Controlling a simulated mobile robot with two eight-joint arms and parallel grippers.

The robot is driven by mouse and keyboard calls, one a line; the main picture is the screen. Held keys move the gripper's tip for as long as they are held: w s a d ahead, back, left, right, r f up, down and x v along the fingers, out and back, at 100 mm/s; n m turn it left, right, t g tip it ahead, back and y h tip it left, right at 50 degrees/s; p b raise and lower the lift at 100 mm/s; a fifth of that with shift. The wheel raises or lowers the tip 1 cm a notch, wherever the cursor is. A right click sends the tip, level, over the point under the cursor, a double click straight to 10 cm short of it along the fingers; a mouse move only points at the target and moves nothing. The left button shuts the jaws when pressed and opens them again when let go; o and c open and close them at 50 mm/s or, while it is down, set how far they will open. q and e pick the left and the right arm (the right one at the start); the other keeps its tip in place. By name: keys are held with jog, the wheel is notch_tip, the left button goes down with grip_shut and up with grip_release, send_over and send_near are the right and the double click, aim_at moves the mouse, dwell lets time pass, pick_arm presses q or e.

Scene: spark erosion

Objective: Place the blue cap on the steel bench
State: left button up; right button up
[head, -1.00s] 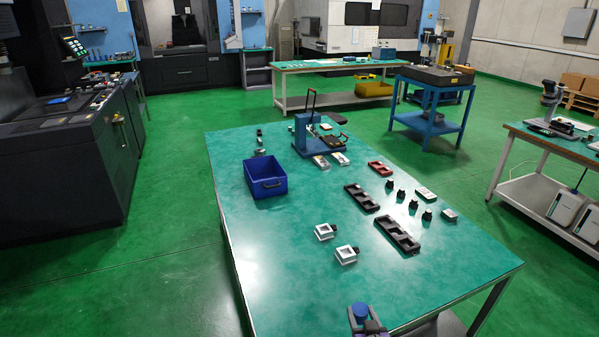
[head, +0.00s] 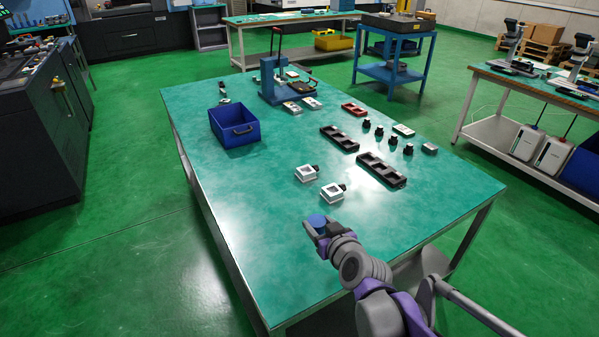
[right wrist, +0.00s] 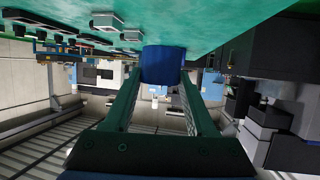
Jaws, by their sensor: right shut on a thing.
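The blue cap (head: 317,220) is a short blue cylinder held over the near part of a green-topped bench with metal legs (head: 225,180). My right gripper (head: 318,229) is shut on it. In the right wrist view the cap (right wrist: 163,64) sits between the two fingertips (right wrist: 163,78), with the green top behind it, upside down. I cannot tell whether the cap touches the top. I cannot tell for sure which table is the steel bench. My left gripper is not in view.
Two white square parts (head: 307,173) (head: 332,191) lie just beyond the gripper. Black trays (head: 381,170) (head: 339,138) and small black parts lie to the right. A blue bin (head: 234,127) and a blue press (head: 279,80) stand farther back. The near left of the top is clear.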

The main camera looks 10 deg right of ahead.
aim_at(317, 260)
notch_tip(317, 260, down, 10)
jog(key=b, duration=0.3)
dwell(0.3)
jog(key=shift+f, duration=0.2)
jog(key=o, duration=1.3)
jog(key=shift+o, duration=0.2)
